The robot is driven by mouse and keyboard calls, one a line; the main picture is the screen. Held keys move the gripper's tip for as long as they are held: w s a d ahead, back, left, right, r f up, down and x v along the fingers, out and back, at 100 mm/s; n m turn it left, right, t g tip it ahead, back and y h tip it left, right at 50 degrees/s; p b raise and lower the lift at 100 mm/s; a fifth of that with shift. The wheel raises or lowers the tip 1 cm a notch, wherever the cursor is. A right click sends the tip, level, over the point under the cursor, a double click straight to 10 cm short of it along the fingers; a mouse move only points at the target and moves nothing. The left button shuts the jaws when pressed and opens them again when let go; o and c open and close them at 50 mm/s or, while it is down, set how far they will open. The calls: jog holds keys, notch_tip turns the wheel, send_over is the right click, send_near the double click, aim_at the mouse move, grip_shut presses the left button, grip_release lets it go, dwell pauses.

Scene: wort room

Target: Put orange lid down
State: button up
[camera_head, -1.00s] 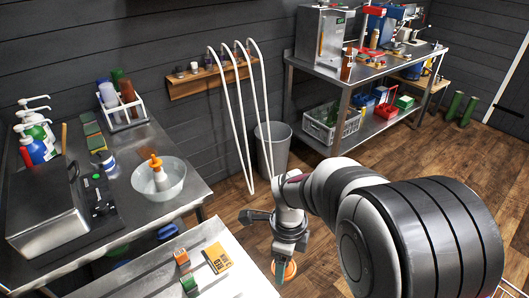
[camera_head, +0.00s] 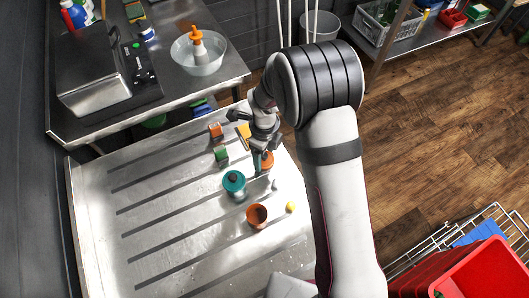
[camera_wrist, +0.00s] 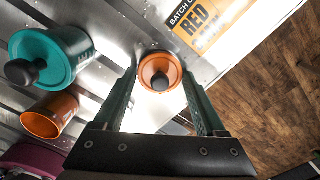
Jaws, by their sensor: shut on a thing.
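My gripper (camera_head: 262,160) is shut on the orange lid, low over the ribbed steel surface. The round orange lid (camera_head: 267,163) shows partly behind the fingers. In the wrist view the orange lid (camera_wrist: 160,65) sits between the two fingertips, its dark knob facing the camera. I cannot tell whether it touches the surface. An open orange pot (camera_head: 257,216) stands nearby; it also shows in the wrist view (camera_wrist: 48,118). A teal pot (camera_head: 236,190) with a teal lid and dark knob stands left of my gripper.
An orange block (camera_head: 215,131), a green block (camera_head: 221,153) and a yellow card (camera_head: 244,131) lie behind. The surface's left side is clear. A red crate (camera_head: 485,275) stands at lower right.

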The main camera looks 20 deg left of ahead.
jog(key=o, duration=1.3)
jog(key=shift+f, duration=0.1)
jog(key=shift+c, duration=0.2)
notch_tip(320, 180, up, 12)
jog(key=s+d+r+n, duration=0.3)
jog(key=d+r, duration=0.3)
jog(key=d, duration=0.2)
jog(key=s+d+r+n+y, duration=0.1)
jog(key=s+d+n, duration=0.4)
jog(key=s, duration=0.4)
jog(key=s+d+r+n, duration=0.2)
jog(key=s+d+n, duration=0.4)
jog(key=s, duration=0.3)
jog(key=shift+d+r+n+y, duration=0.15)
jog(key=shift+r+n+y, duration=0.15)
jog(key=shift+y, duration=0.1)
jog(key=shift+s, duration=0.1)
